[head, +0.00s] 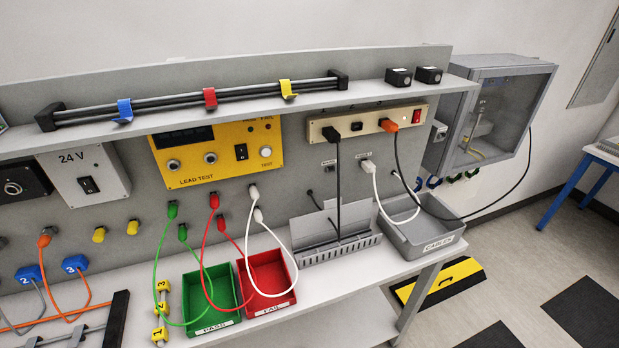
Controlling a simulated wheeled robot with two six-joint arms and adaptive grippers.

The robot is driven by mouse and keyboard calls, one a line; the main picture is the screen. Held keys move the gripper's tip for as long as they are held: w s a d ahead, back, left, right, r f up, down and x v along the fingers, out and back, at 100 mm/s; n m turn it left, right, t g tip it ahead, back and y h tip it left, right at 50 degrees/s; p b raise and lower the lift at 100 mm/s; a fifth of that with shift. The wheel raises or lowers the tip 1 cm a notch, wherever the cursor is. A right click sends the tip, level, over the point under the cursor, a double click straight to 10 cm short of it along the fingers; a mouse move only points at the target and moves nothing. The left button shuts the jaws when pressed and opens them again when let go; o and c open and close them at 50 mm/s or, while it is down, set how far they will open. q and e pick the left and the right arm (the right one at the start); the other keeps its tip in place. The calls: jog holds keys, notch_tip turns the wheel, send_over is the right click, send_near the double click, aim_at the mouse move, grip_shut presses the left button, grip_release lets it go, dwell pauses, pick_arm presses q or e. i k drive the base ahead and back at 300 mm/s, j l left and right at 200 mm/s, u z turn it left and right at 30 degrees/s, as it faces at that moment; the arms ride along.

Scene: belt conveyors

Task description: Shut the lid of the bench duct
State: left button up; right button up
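The bench duct (345,248) is a grey slotted trough on the bench top, right of the red bin. Its lid (312,226) looks open: a grey plate standing up along the duct's back edge, leaning toward the rear panel. A black cable (339,190) hangs from a black plug in the power strip and runs down in front of the lid into the duct. Neither of my grippers is in view.
A green PASS bin (218,318) and red FAIL bin (270,308) stand left of the duct. A grey CABLES tray (436,246) stands close on its right. White leads (373,185) loop nearby. A shelf (230,108) overhangs the bench's back.

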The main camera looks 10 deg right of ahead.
aim_at(303, 226)
jog(key=j+z, duration=0.2)
jog(key=z, duration=0.2)
jog(key=k+j+z, duration=0.1)
jog(key=z, duration=0.3)
jog(key=k+j+z, duration=0.1)
jog(key=j+z, duration=0.15)
jog(key=z, duration=0.15)
